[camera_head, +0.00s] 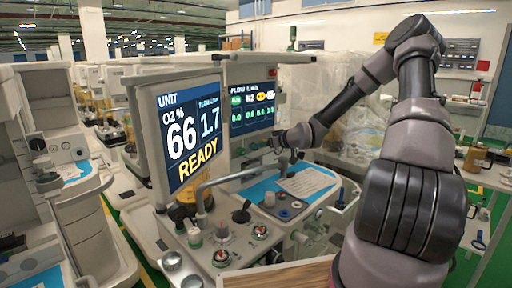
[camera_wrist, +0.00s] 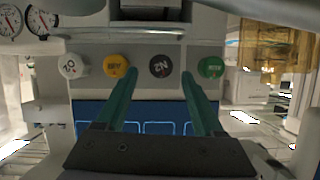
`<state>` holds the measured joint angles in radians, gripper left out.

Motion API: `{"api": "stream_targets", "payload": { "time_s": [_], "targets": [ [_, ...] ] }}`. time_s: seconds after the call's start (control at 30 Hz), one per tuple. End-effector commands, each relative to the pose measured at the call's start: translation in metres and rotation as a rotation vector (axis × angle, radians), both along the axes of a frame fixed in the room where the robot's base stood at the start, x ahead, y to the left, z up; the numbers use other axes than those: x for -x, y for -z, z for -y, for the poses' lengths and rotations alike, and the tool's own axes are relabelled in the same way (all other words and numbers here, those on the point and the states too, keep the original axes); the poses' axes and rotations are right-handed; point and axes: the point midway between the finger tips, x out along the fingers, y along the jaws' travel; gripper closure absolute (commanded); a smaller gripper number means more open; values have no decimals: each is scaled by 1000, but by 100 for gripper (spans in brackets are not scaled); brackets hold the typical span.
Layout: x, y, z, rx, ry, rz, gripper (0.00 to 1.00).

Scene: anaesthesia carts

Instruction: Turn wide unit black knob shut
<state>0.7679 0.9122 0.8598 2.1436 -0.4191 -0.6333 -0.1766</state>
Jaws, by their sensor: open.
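In the wrist view, a row of four round knobs is on a pale panel. The black knob (camera_wrist: 160,66), marked N2, sits between a yellow knob (camera_wrist: 116,66) and a green knob (camera_wrist: 210,67). A white knob (camera_wrist: 70,66), marked O2, is at the left end. My gripper (camera_wrist: 157,82) is open and empty. Its two green fingers point toward the row, with the black knob framed between the tips, nearer the right finger. Contact cannot be told. In the head view my arm reaches to the unit beside the flow screen (camera_head: 252,102); the knob row cannot be made out there.
A bent grey tube and several small controls are on the worktop below, with a paper sheet (camera_head: 306,182). Two gauges (camera_wrist: 26,21) are above the knobs' left end.

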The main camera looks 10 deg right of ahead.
Motion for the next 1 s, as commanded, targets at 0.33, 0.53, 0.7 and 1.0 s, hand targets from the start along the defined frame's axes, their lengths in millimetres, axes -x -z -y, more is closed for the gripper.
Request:
{"api": "stream_targets", "payload": {
  "time_s": [0.33, 0.53, 0.7, 1.0],
  "targets": [
    [-25, 13, -18, 1, 0, -1, 31],
    [-25, 13, -18, 1, 0, -1, 31],
    [-25, 13, -18, 1, 0, -1, 76],
    [-25, 14, -17, -54, 2, -36, 100]
  ]
}}
